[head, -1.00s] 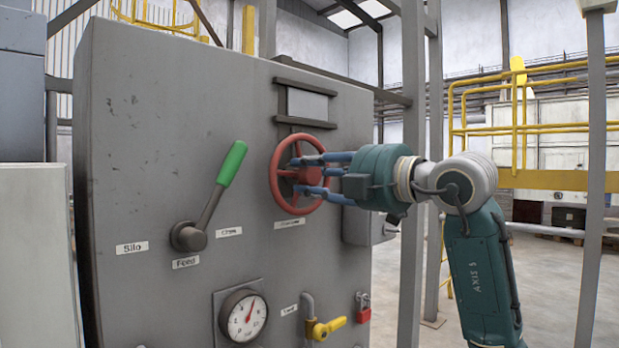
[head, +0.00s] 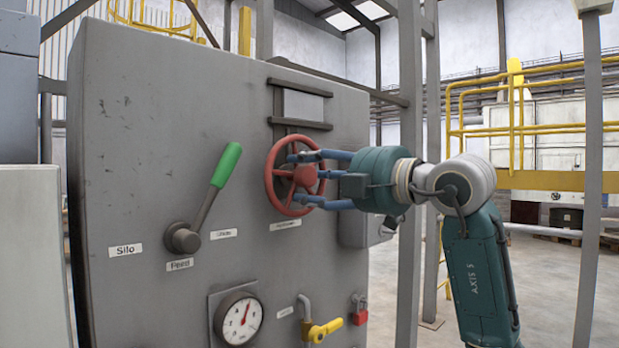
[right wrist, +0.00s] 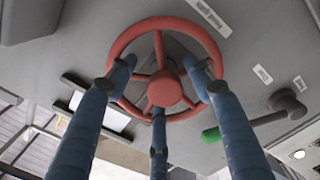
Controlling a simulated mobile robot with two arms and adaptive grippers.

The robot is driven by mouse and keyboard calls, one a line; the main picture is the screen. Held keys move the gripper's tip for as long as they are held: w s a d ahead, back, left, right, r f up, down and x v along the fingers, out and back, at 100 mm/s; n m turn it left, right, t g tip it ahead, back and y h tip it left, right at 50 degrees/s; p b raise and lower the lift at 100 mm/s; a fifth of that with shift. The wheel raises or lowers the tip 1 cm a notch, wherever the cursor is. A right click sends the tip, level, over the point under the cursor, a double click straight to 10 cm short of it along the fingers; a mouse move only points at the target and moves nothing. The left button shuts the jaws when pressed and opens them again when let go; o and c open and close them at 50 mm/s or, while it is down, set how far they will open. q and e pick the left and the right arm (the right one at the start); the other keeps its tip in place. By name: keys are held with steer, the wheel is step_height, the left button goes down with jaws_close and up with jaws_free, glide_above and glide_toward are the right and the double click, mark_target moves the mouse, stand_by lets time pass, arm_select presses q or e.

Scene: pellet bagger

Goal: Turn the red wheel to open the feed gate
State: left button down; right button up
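The red wheel (head: 271,186) is mounted upright on the grey panel (head: 140,110), below a framed rectangular plate. My right gripper (head: 300,177) faces it from the right, its blue fingers spread apart at the wheel. In the right wrist view, the red wheel (right wrist: 165,22) shows its spokes and round hub. The fingertips of my right gripper (right wrist: 163,82) sit around the hub, close to the rim and spokes, with nothing pinched between them. Whether they press on the wheel is hard to tell. The feed gate is not visible. My left gripper is not in view.
A lever with a green handle (head: 227,165) stands left of the wheel. Below are a round gauge (head: 238,317), a yellow valve handle (head: 326,330) and a red padlock (head: 360,316). A grey post (head: 411,200) stands behind my right arm.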

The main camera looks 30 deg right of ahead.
steer(key=shift+a, duration=0.1)
steer(key=shift+s, duration=0.25)
steer(key=v, duration=1.1)
steer(key=shift+s+d, duration=0.2)
steer(key=shift+d, duration=0.1)
